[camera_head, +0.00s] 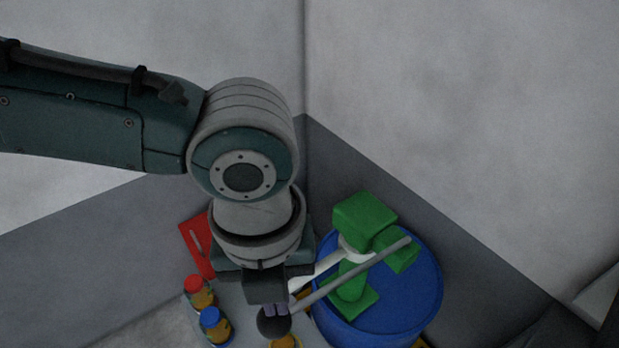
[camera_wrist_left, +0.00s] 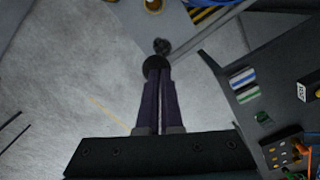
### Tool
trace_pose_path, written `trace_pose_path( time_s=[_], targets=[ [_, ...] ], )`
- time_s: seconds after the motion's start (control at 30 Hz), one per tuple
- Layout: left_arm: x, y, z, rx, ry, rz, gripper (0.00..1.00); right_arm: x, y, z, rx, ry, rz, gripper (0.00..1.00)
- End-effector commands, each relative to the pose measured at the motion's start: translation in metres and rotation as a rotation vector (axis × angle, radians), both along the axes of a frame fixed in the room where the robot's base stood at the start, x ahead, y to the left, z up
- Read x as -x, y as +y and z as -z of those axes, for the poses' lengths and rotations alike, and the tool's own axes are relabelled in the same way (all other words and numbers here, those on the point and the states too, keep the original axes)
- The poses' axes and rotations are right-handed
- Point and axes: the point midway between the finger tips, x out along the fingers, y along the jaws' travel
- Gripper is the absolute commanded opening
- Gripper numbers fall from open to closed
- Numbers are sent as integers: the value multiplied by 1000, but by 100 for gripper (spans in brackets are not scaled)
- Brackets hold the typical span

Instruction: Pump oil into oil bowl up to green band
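The green hand pump (camera_head: 365,220) stands on the blue drum (camera_head: 425,300). Its long grey lever (camera_head: 350,273) slopes down to the left and ends in a black knob (camera_head: 273,322). My left gripper (camera_head: 275,309) points down at this knob. In the left wrist view the fingers (camera_wrist_left: 158,98) are close together, and their tips meet the black knob (camera_wrist_left: 155,65). A white spout (camera_head: 318,270) runs from the pump to behind my gripper. I cannot make out the oil bowl or its green band; my arm hides part of this area. My right gripper is not in view.
A jar with a red lid (camera_head: 194,286) and one with a blue lid (camera_head: 210,318) stand on a grey surface left of my gripper. A red object (camera_head: 197,245) lies behind them. Walls close in behind the drum. A dark panel (camera_wrist_left: 275,85) shows right in the wrist view.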

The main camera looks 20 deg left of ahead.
Motion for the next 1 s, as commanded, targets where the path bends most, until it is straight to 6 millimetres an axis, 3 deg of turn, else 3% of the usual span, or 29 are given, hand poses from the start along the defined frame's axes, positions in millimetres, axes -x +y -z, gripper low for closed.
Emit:
trace_pose_path(
  time_s=[0.4,0.67,1.0],
  targets=[
    [7,5,34,0,1,-1,0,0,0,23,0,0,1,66],
    [8,6,40,0,2,-1,0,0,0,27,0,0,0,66],
    [8,5,61,0,1,0,0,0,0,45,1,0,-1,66]
  ],
)
